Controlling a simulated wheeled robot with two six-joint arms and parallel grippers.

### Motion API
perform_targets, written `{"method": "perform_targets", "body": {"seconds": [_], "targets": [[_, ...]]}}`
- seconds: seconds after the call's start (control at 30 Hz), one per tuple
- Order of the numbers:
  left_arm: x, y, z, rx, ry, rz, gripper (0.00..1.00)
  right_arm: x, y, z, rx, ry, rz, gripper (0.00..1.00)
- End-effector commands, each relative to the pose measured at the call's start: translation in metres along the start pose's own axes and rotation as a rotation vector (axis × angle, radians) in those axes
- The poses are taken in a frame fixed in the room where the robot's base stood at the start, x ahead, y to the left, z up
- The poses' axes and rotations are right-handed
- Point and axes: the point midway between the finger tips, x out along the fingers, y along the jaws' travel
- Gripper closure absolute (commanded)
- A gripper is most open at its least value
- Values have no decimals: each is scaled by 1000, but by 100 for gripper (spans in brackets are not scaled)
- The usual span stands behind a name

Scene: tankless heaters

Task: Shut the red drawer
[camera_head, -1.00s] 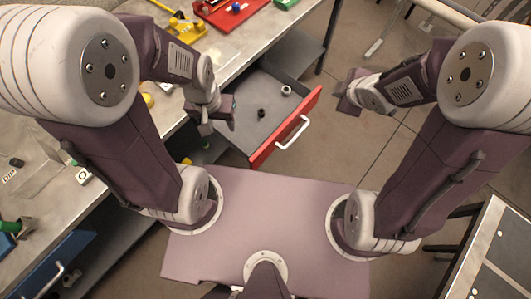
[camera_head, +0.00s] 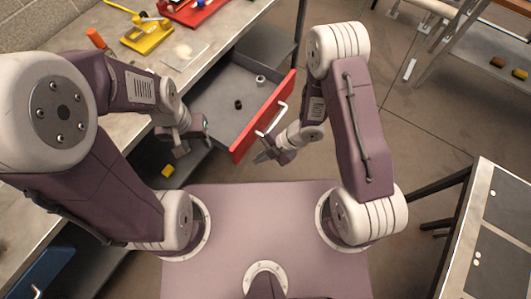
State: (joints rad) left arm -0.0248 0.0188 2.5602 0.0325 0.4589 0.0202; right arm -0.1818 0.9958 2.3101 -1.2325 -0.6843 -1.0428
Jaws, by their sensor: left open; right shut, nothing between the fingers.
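The red drawer (camera_head: 262,117) is pulled out from under the workbench at upper middle. It has a red front panel with a white bar handle (camera_head: 272,120) and a grey tray inside. A small dark part (camera_head: 238,104) and a light ring-like part (camera_head: 260,79) lie in the tray. My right gripper (camera_head: 262,157) is shut and empty, just outside the red front, near the lower end of the handle. I cannot tell if it touches. My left gripper (camera_head: 182,150) is open, left of the drawer's near side, by the bench edge.
The workbench (camera_head: 120,150) runs along the left, with a yellow fixture (camera_head: 146,36) and a red tray (camera_head: 190,8) on top. A blue drawer front (camera_head: 45,272) is at lower left. Another table (camera_head: 490,225) stands at right.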

Motion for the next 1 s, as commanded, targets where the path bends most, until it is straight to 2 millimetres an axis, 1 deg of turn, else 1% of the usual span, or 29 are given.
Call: {"method": "perform_targets", "body": {"seconds": [0.03,0.13,0.2,0.4,0.5,0.87,1.0], "targets": [[3,0,0,0,0,0,52,13,-1,0,-2,3,-3,100],[4,0,0,0,0,0,52,33,-2,0,-1,2,-3,100],[-5,0,0,0,0,0,52,33,15,-2,-5,0,2,100],[-9,0,-1,0,0,0,52,44,33,-1,-2,-1,0,100],[-9,0,-1,0,0,0,52,46,36,0,0,-1,1,100],[-9,0,-1,0,0,0,52,47,37,0,0,-1,1,100],[-10,0,-1,0,0,0,52,50,43,0,-3,0,1,100]]}}
